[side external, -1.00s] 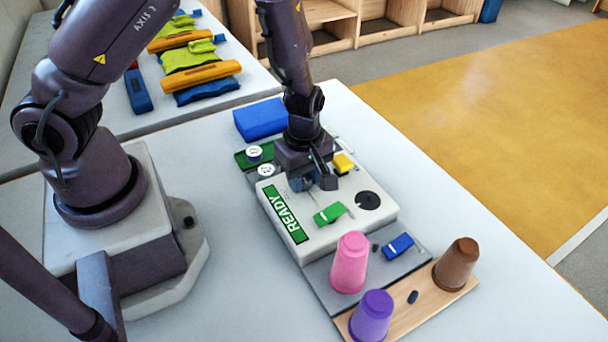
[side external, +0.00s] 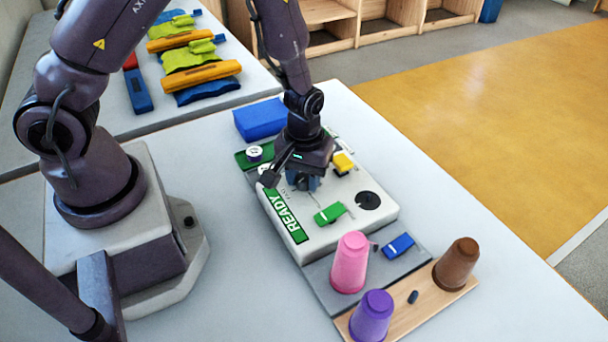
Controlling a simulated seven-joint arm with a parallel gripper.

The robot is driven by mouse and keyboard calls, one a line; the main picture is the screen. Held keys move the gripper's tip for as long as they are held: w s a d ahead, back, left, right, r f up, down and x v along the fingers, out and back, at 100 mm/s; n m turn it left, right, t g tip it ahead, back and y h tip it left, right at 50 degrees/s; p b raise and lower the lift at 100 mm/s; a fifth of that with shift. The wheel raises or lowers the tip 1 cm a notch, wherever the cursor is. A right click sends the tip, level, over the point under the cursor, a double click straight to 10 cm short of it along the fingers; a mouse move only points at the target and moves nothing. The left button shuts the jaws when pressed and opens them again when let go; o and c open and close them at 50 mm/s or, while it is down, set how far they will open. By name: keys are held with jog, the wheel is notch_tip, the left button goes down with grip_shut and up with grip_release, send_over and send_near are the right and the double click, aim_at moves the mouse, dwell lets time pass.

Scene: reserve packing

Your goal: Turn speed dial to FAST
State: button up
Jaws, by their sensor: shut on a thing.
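The pale control box (side external: 325,228) lies on the table with a green READY panel (side external: 285,215) along its left side. My gripper (side external: 300,180) points down over the far left part of the box. It is shut on a blue knob (side external: 304,184), which I take to be the speed dial. The hand hides most of the knob, and the scale around it is too small or covered to read, so I cannot tell its setting. A black round disc (side external: 368,201) sits at the right of the box top.
Green (side external: 330,213) and yellow (side external: 343,162) clips are on the box; a blue clip (side external: 398,245) is in front. Pink (side external: 350,262), purple (side external: 371,316) and brown (side external: 455,264) cups stand nearby. A blue block (side external: 260,119) lies behind. Table to the right is clear.

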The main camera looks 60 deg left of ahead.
aim_at(304, 178)
jog(key=m, duration=0.4)
jog(key=shift+m, duration=0.4)
dwell(0.4)
jog(key=o, duration=0.9)
jog(key=shift+o, duration=0.2)
notch_tip(304, 178, up, 13)
jog(key=shift+m, duration=0.3)
